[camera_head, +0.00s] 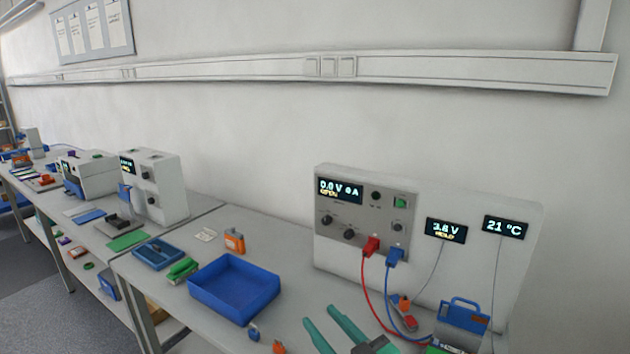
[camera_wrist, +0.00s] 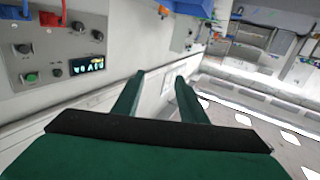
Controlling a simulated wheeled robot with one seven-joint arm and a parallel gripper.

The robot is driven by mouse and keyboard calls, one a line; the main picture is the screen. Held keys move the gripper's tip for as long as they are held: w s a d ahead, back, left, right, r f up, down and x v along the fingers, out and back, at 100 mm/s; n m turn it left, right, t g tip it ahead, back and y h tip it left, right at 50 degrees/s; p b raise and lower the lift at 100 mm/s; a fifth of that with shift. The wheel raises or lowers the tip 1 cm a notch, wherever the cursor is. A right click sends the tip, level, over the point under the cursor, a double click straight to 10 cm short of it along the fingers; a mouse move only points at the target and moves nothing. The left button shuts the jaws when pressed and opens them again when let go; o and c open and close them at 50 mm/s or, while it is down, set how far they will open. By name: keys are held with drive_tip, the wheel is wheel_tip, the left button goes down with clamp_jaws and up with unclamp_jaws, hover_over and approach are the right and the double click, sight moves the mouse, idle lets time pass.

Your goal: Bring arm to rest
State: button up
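My gripper (camera_head: 319,314) shows at the bottom of the head view, over the bench in front of the battery cycler (camera_head: 325,250). Its two teal fingers are apart with nothing between them. In the wrist view the fingers of my gripper (camera_wrist: 158,78) are also spread and empty, with the cycler's panel (camera_wrist: 50,45) tilted at the upper left. The rest of my arm is out of the head view.
A red plug (camera_head: 371,246) and a blue plug (camera_head: 395,256) sit in the cycler, their leads running down beside a blue-handled holder (camera_head: 463,318). A blue tray (camera_head: 235,290) stands left of my gripper. An orange bottle (camera_head: 234,241) stands behind the tray.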

drive_tip(key=s+a+f+m+t+h, duration=0.1)
drive_tip(key=s+a+f+m+h, duration=0.1)
drive_tip(key=s+f+m+h, duration=0.65)
drive_tip(key=s+a+f+m+t+h, duration=0.1)
drive_tip(key=s+a+f+m, duration=0.15)
drive_tip(key=s+f, duration=0.7)
drive_tip(key=s+d+f+n, duration=0.1)
drive_tip(key=s+f+n, duration=0.1)
drive_tip(key=s, duration=0.8)
drive_tip(key=s+d+f+n+g, duration=0.1)
drive_tip(key=s+f, duration=0.4)
drive_tip(key=s, duration=0.6)
drive_tip(key=shift+s+d+n+g, duration=0.15)
drive_tip(key=shift+s+n+g, duration=0.15)
drive_tip(key=shift+n, duration=0.3)
